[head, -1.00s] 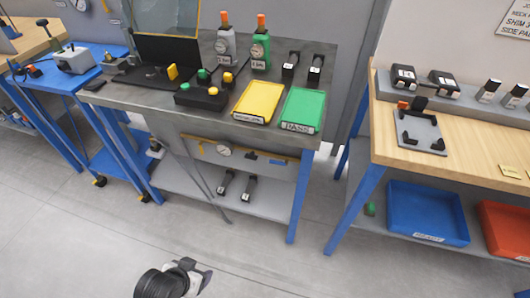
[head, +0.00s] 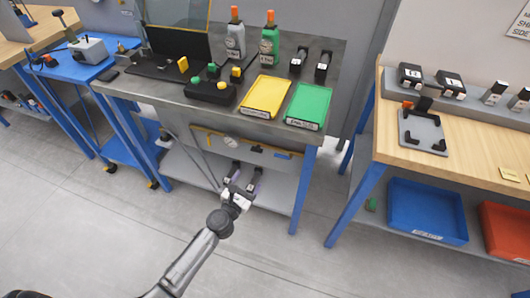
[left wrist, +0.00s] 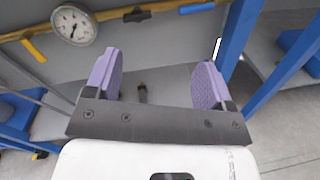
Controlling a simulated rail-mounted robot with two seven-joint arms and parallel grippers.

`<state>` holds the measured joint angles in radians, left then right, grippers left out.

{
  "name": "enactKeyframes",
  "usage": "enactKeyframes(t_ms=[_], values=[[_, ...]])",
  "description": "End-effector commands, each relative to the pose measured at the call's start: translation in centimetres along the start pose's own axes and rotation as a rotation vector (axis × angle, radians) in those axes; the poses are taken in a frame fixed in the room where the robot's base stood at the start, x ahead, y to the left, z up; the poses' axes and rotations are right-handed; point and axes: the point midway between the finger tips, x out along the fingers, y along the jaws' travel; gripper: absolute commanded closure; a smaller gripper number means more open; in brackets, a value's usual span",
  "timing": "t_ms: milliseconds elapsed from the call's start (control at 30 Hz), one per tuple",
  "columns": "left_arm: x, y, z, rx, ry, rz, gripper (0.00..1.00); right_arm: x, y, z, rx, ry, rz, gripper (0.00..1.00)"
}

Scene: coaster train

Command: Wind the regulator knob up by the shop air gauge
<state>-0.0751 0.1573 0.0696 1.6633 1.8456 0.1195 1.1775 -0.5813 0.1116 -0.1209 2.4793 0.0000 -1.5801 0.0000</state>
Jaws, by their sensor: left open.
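The shop air gauge (head: 231,141) is a round white dial on a yellow pipe (left wrist: 108,15) below the grey bench top. In the left wrist view the gauge (left wrist: 74,25) is at the upper left. A small black fitting (left wrist: 137,15) sits on the pipe to its right. I cannot tell for sure which part is the regulator knob. My left gripper (head: 242,184) is in front of the lower shelf, below the gauge. In the left wrist view its purple fingers (left wrist: 156,78) are wide apart and empty. My right gripper is not in view.
The grey bench (head: 191,98) carries a yellow tray (head: 262,97), a green tray (head: 307,105) and bottles. Its lower shelf (head: 275,195) holds small dark items, partly behind my gripper. A blue bench leg (head: 303,190) stands to the right. The floor in front is clear.

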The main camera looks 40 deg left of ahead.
Motion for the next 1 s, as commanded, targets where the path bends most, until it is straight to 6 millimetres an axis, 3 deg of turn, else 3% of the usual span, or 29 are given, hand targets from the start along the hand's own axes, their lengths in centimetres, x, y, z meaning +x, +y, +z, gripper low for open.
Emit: enactKeyframes(t_ms=[133,367,1000], values=[[-0.1,1.7,-0.7,-0.181,0.037,0.112,0.23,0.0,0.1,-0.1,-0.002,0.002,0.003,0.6],[0.5,1.9,-0.8,-0.277,0.03,0.121,0.23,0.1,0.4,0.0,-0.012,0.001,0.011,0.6],[11.0,3.0,-1.4,-0.276,0.031,0.119,0.23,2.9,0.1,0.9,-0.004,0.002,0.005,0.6]])
